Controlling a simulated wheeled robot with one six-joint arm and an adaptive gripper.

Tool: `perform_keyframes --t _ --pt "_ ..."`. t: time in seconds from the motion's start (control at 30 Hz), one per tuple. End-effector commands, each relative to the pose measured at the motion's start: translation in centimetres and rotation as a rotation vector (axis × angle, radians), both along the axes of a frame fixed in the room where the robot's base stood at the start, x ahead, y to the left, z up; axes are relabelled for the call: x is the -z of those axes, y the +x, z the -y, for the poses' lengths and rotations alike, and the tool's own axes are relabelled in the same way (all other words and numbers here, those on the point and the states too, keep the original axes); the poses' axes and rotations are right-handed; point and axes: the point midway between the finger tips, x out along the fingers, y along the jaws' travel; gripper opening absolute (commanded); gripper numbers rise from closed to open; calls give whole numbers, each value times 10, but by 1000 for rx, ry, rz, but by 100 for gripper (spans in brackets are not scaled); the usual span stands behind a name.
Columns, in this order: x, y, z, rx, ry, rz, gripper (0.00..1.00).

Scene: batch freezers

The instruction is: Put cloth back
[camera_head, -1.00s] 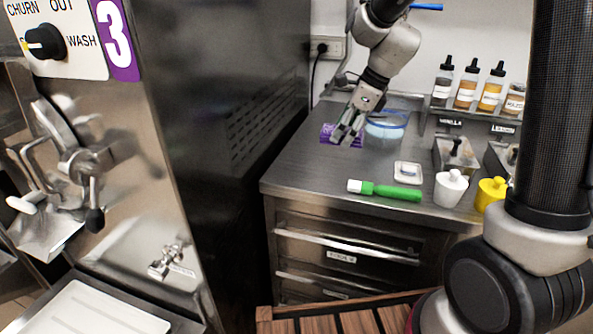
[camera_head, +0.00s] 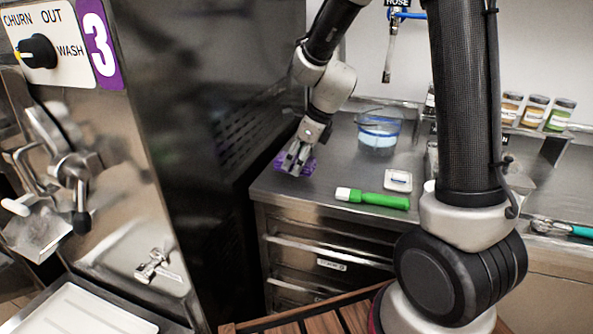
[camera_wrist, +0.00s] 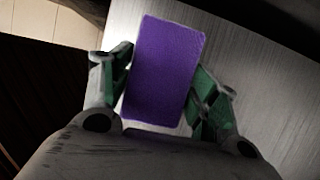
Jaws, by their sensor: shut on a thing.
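The purple cloth (camera_head: 281,160) is at the left end of the steel counter in the head view, beside the dark machine side. My gripper (camera_head: 294,168) is over it and partly hides it. In the wrist view the cloth (camera_wrist: 164,72) is a flat purple rectangle between the two green-padded fingers of my gripper (camera_wrist: 165,95), which is shut on it. The brushed steel surface lies behind the cloth in that view. I cannot tell whether the cloth touches the counter.
A clear bucket with blue liquid (camera_head: 378,131) stands behind on the counter (camera_head: 335,180). A green-handled tool (camera_head: 375,199) and a small white dish (camera_head: 398,180) lie near the front. The machine's dark side panel (camera_head: 200,130) stands close at left.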

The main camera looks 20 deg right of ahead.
Motion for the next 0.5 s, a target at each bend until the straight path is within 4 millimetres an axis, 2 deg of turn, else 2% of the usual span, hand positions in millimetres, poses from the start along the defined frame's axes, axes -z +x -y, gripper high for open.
perform_keyframes --t 0.1,0.2,0.5 --pt "20 -1 0 2 0 -5 34" --pt "31 0 0 1 -1 -2 34" --pt "34 0 0 0 0 -1 34"
